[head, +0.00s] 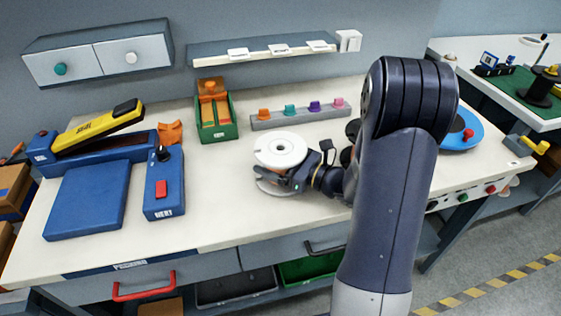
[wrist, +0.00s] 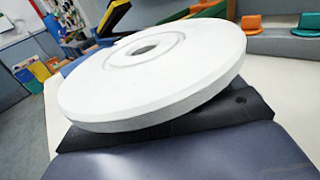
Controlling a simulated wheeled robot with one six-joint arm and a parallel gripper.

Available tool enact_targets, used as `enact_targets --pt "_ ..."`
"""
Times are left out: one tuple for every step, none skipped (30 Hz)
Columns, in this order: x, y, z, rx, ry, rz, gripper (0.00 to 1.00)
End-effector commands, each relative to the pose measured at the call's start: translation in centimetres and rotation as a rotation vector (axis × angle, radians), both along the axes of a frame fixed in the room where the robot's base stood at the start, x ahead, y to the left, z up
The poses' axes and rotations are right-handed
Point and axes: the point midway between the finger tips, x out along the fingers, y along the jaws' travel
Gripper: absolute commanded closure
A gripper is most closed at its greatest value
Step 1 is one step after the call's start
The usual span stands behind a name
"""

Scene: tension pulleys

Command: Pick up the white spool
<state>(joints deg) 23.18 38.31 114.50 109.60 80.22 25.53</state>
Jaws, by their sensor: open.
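The white spool (head: 280,150) stands upright on the pale bench top, near the middle of the head view. Its round upper flange has a hole in the centre, and part of a lower disc shows beneath it. In the wrist view the spool (wrist: 190,70) fills the upper middle, close to the camera. My gripper (head: 290,181) is open and reaches in from the right, low beside the spool and under its upper flange. Its dark front part (wrist: 180,130) shows below the flange in the wrist view. The fingertips and the spool's core are hidden, so contact cannot be told.
A blue box with a red switch (head: 162,188) and a blue pad (head: 88,200) lie to the left. A green bin (head: 216,120) and a grey rack with coloured knobs (head: 298,117) stand behind. A blue disc (head: 462,133) lies right, beyond my arm. The bench front before the spool is clear.

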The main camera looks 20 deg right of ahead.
Motion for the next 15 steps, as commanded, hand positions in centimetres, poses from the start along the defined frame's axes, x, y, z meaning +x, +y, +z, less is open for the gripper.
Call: enact_targets --pt "0.19 0.28 0.02 0.000 0.000 0.002 0.12" --pt "0.26 0.33 0.02 0.000 0.000 0.002 0.12" --pt "0.33 0.35 0.02 0.001 -0.001 0.001 0.12" --pt "0.34 0.35 0.01 0.001 -0.001 0.000 0.12" --pt "0.35 0.35 0.01 0.000 0.000 0.000 0.12" --pt "0.33 0.33 0.00 0.000 0.000 0.000 0.12" --pt "0.33 0.33 0.00 0.000 0.000 0.000 0.12" --pt "0.33 0.33 0.00 0.000 0.000 0.000 0.12" --pt "0.32 0.32 0.00 0.000 0.000 0.000 0.13" --pt "0.32 0.32 0.00 0.000 0.000 0.000 0.15" --pt "0.32 0.32 -0.01 0.000 0.000 0.000 0.18" --pt "0.31 0.31 -0.01 0.000 0.000 0.000 0.21" --pt "0.30 0.32 -0.01 0.000 0.000 0.000 0.23" --pt "0.30 0.32 -0.01 0.000 0.000 0.000 0.26" --pt "0.30 0.32 -0.01 0.000 0.000 0.000 0.29"
